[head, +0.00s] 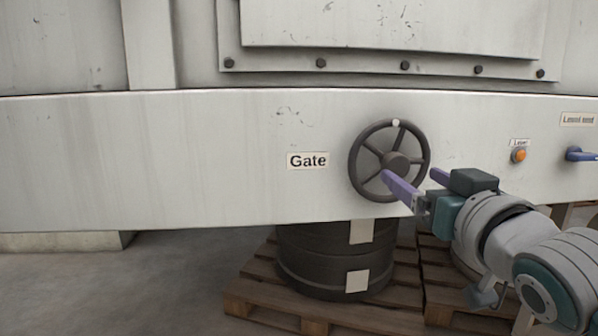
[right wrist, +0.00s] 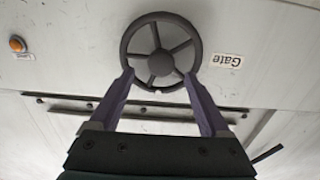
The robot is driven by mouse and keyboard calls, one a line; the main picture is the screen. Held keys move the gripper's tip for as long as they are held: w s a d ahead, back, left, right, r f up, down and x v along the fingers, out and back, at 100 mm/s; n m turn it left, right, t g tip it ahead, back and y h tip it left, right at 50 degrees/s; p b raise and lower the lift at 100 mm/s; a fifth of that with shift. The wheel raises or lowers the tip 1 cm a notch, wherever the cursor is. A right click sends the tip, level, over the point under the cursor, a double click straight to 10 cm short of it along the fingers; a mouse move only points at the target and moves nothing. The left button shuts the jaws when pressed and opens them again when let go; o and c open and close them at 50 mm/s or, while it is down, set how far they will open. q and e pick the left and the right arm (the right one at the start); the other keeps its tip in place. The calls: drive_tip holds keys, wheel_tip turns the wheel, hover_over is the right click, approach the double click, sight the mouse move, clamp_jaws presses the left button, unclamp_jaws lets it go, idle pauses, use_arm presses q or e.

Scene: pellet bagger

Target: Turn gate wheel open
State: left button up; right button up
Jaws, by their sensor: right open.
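The gate wheel (head: 376,137) is a dark grey spoked handwheel on the pale machine panel, right of the "Gate" label (head: 307,161). A small white mark sits on its rim at the top. My right gripper (head: 410,174) is in front of the wheel's lower right part, with purple fingers spread apart and nothing between them. In the right wrist view the wheel (right wrist: 161,27) shows beyond the open fingertips (right wrist: 157,75), one on each side of its near rim. I cannot tell whether either finger touches it. My left gripper is not in view.
An orange button (head: 519,155) and a blue lever handle (head: 580,154) are on the panel at the right. A dark drum (head: 310,262) stands on a wooden pallet (head: 258,303) below the panel. The floor at the left is clear.

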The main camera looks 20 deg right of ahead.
sight(399, 168)
drive_tip(key=b+x, duration=0.1)
drive_tip(key=x, duration=0.5)
drive_tip(key=shift+w, duration=0.4)
clamp_jaws()
idle(0.6)
